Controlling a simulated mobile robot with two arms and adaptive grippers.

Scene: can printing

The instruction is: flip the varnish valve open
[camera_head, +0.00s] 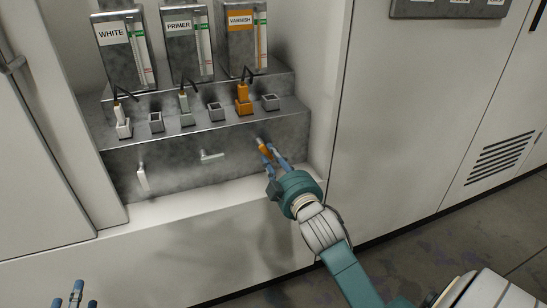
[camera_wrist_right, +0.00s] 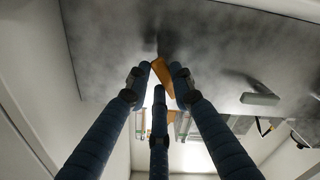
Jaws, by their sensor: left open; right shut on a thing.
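The varnish valve is a small orange lever (camera_head: 264,149) on the front of the grey metal stand, below the canister labelled VARNISH (camera_head: 240,44). My right gripper (camera_head: 270,156) is shut on the lever, its blue fingers around it. The right wrist view shows the orange lever (camera_wrist_right: 163,73) between the fingertips (camera_wrist_right: 159,78), tilted rather than straight. The fingers partly hide the lever, so its full angle is hard to tell. My left gripper (camera_head: 77,296) is open and empty at the lower left, away from the stand.
The stand (camera_head: 180,180) also carries a white lever (camera_head: 142,178) hanging down and a grey lever (camera_head: 211,155) lying sideways. Above are WHITE (camera_head: 118,55) and PRIMER (camera_head: 182,45) canisters and an orange plug (camera_head: 243,96). The recess's right wall is close beside my right gripper.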

